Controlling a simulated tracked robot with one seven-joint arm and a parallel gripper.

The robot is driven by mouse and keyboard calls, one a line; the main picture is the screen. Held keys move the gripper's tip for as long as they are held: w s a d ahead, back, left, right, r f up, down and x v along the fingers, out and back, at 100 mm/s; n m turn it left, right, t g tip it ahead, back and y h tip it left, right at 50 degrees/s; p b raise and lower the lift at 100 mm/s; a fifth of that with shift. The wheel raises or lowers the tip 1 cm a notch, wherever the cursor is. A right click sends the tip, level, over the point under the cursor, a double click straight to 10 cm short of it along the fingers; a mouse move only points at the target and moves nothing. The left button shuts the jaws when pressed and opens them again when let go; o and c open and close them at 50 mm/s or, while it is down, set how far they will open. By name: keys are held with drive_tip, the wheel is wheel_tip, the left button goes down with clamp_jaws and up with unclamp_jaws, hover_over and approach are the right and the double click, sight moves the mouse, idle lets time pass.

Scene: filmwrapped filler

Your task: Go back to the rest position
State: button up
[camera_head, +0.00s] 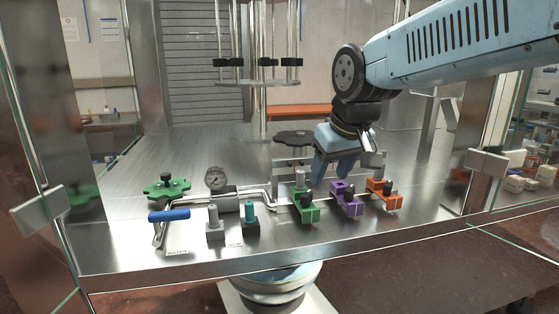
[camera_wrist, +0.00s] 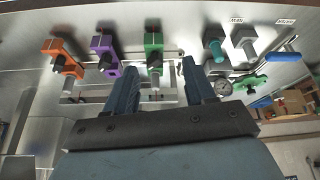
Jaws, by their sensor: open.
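My gripper (camera_head: 334,170) hangs from the blue arm above the steel worktop, behind the row of coloured blocks. In the wrist view its two blue fingers (camera_wrist: 157,85) are spread apart, with nothing held between them. A green block (camera_head: 306,208), a purple block (camera_head: 347,200) and an orange block (camera_head: 383,193) with dark knobs stand in a row in front of it. The wrist view shows the green block (camera_wrist: 153,43), the purple block (camera_wrist: 103,45) and the orange block (camera_wrist: 62,48) beyond the fingers. I cannot tell the exact gap between fingers and blocks.
A blue-handled lever (camera_head: 170,215), a green handwheel (camera_head: 166,187), a gauge (camera_head: 215,178), a grey knob (camera_head: 213,218) and a teal knob (camera_head: 250,212) stand to the left. A round rack (camera_head: 256,82) hangs behind. Glass panels flank the worktop; its left rear is clear.

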drive_tip(key=s+d+f+m, duration=0.2)
drive_tip(key=s+d, duration=0.3)
drive_tip(key=d, duration=0.2)
drive_tip(key=s+d+f+m+h, duration=0.1)
drive_tip(key=s+d+f+m, duration=0.1)
drive_tip(key=s+d, duration=0.3)
drive_tip(key=shift+s+d+m+t+h, duration=0.3)
drive_tip(key=shift+d+m+t, duration=0.1)
drive_tip(key=shift+d, duration=0.45)
